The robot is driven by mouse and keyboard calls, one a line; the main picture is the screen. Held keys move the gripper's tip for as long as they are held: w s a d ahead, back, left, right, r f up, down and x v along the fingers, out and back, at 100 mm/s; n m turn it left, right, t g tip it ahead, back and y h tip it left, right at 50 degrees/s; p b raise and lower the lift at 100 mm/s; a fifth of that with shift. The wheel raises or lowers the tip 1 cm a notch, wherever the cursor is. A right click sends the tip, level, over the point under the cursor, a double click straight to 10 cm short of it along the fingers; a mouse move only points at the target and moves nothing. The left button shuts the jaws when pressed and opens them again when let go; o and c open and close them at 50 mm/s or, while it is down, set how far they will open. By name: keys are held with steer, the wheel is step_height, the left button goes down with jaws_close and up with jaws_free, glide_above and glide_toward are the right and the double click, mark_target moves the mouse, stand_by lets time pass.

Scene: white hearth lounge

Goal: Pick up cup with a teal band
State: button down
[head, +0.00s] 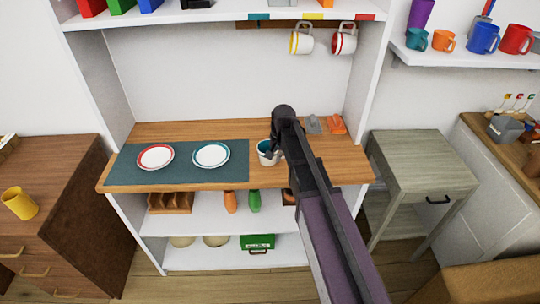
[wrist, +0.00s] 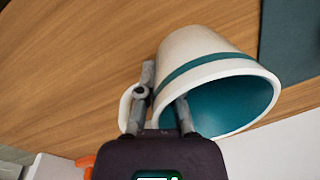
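The cup with a teal band (head: 266,153) is white with a teal inside. It stands on the wooden counter, just right of the dark mat, and my arm partly covers it in the head view. In the wrist view the cup (wrist: 198,57) fills the upper middle, its mouth facing the lower right and its handle at the left. My gripper (wrist: 166,95) straddles the cup's wall on the handle side. One finger is outside by the handle, the other reaches into the mouth. I cannot tell whether both fingers press on the wall.
A dark teal mat (head: 122,177) holds a red-rimmed plate (head: 156,157) and a teal-rimmed plate (head: 211,155). A grey item (head: 313,125) and an orange item (head: 336,124) lie right of my gripper. Two mugs (head: 301,42) (head: 344,43) hang above. Bare counter lies behind the cup.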

steer(key=shift+r, duration=0.15)
stand_by(0.4)
step_height(320, 180, up, 4)
steer(key=p, duration=0.4)
steer(key=shift+f, duration=0.25)
steer(key=s+d+r+p, duration=0.1)
steer(key=s+d, duration=0.1)
steer(key=s, duration=1.3)
steer(key=shift+s+d, duration=0.2)
steer(key=shift+s, duration=0.2)
stand_by(0.4)
